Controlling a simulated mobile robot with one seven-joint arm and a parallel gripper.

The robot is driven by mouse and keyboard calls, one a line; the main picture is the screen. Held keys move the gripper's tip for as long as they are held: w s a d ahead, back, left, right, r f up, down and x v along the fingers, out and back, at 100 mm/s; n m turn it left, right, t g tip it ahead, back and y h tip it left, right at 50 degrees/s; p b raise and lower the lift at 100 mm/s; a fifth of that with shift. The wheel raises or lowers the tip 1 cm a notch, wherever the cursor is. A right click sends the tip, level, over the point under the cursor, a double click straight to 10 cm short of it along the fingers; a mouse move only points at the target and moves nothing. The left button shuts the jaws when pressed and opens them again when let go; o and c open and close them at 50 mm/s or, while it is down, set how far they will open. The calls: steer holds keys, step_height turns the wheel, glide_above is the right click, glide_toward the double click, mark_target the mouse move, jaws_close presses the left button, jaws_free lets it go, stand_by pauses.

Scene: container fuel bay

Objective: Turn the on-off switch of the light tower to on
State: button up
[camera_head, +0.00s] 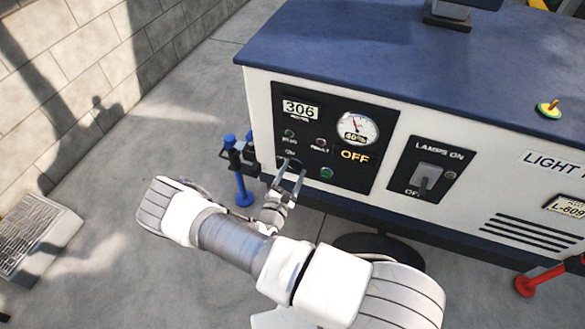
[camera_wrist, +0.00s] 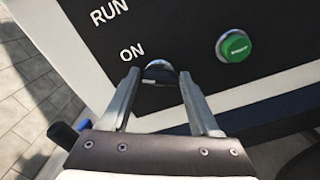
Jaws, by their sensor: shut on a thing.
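The light tower (camera_head: 400,70) is a white cabinet with a blue top. Its black control panel (camera_head: 310,110) carries a round gauge, a "306" display and yellow "OFF" lettering. My gripper (camera_head: 291,168) is at the panel's lower left. In the wrist view my gripper (camera_wrist: 160,80) has its two fingers on either side of the on-off switch (camera_wrist: 158,68), a small dark knob with a silver rim, and is shut on it. The printed word "ON" is up and left of the knob, with "RUN" above. The knob's pointing direction is mostly hidden.
A green button (camera_wrist: 234,47) is just right of the fingers. A lamps switch (camera_head: 427,180) on its own black plate is further right, with its lever down. A blue post (camera_head: 242,175) stands left of the cabinet. A block wall (camera_head: 100,50) is at the back left.

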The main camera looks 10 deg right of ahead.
steer(key=m+p, duration=0.2)
steer(key=m, duration=0.4)
steer(key=shift+s+f+p, duration=0.1)
steer(key=shift+p, duration=0.25)
steer(key=shift+m, duration=0.3)
steer(key=o, duration=1.4)
steer(key=shift+c, duration=0.2)
steer(key=p+v, duration=0.1)
steer(key=v, duration=1.6)
steer(key=shift+s, duration=0.2)
steer(key=shift+a, duration=0.1)
